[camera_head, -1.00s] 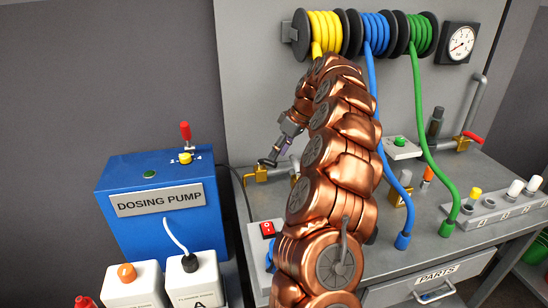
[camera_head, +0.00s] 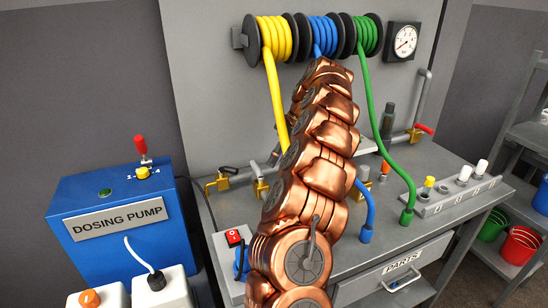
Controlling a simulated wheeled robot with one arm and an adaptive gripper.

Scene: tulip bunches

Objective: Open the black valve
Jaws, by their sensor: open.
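The black valve (camera_head: 222,181) is on the left back part of the grey bench, left of my arm. It has a brass body and a short black lever (camera_head: 230,169) lying on top, roughly level. My gripper is not visible; my copper-coloured arm rises through the middle of the view and hides whatever is behind it. I see no gripper finger touching the black lever.
A blue dosing pump (camera_head: 120,225) and white bottles (camera_head: 155,290) stand at the left. Another brass fitting (camera_head: 262,188) is beside my arm. A red-handled valve (camera_head: 416,132) is at the right back. Yellow, blue and green hoses (camera_head: 365,110) hang from reels.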

